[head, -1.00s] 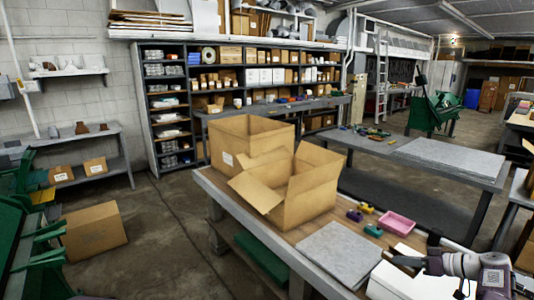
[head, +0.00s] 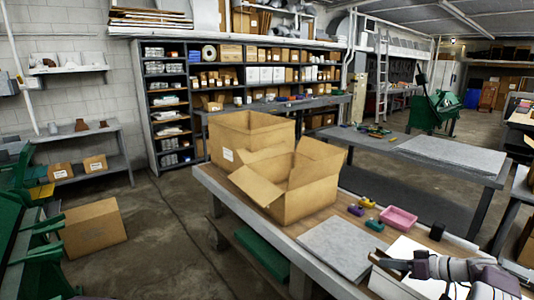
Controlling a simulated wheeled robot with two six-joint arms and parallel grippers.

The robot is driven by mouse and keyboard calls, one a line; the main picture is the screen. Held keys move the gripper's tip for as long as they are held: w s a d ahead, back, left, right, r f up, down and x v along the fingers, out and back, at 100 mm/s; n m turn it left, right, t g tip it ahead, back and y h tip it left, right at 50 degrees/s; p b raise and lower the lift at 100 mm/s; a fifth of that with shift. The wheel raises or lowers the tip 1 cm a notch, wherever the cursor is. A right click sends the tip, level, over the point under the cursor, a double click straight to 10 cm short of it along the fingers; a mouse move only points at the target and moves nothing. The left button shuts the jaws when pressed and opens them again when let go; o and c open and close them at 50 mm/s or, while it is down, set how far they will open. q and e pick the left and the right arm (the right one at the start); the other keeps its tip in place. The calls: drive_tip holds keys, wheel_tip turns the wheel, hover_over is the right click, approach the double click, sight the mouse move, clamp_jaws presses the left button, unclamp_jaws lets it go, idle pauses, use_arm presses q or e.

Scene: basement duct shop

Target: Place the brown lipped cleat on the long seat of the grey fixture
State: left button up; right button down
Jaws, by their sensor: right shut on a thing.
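My right gripper (head: 398,265) is in the lower right of the head view, above the near bench. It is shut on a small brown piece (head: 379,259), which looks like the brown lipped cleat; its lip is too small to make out. The fingers and the arm hide part of it. I cannot make out the grey fixture or its long seat for certain. My left gripper is not in view.
A flat grey slab (head: 342,247) lies on the near bench, left of my right gripper. Beyond it are a pink tray (head: 398,218), small coloured blocks (head: 366,202) and an open cardboard box (head: 300,190). A white surface (head: 400,283) lies below the gripper.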

drive_tip(key=s+a+f+n+g+b, duration=0.1)
drive_tip(key=s+a+f, duration=0.6)
drive_tip(key=s+a, duration=0.2)
drive_tip(key=s+a+f+n+y+b, duration=0.1)
drive_tip(key=s+a+f+b, duration=0.1)
drive_tip(key=s+a+f, duration=0.6)
drive_tip(key=s+a, duration=0.2)
drive_tip(key=a, duration=0.1)
drive_tip(key=shift+s+f+g, duration=0.3)
drive_tip(key=shift+g, duration=0.1)
drive_tip(key=shift+d, duration=0.1)
